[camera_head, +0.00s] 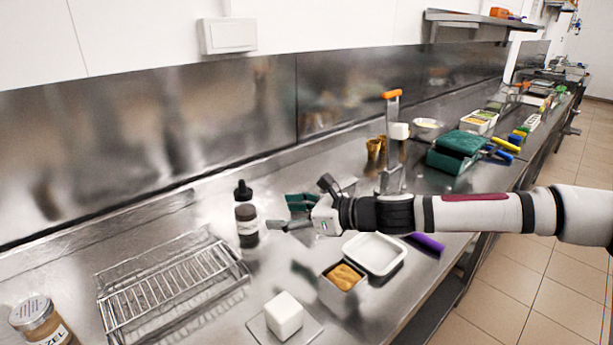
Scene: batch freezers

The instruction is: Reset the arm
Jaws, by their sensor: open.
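My arm reaches in from the right edge of the head camera view, stretched nearly level over the steel counter (215,318). My gripper (277,215) is at its left end, above the counter, with its fingers apart and nothing seen between them.
A wire rack (172,284) and a labelled jar (39,320) are at left. Below my arm are a white block (284,314), a container of brown contents (343,281) and a white tray (375,252). A juicer-like stand (392,140) and a green box (455,150) are behind.

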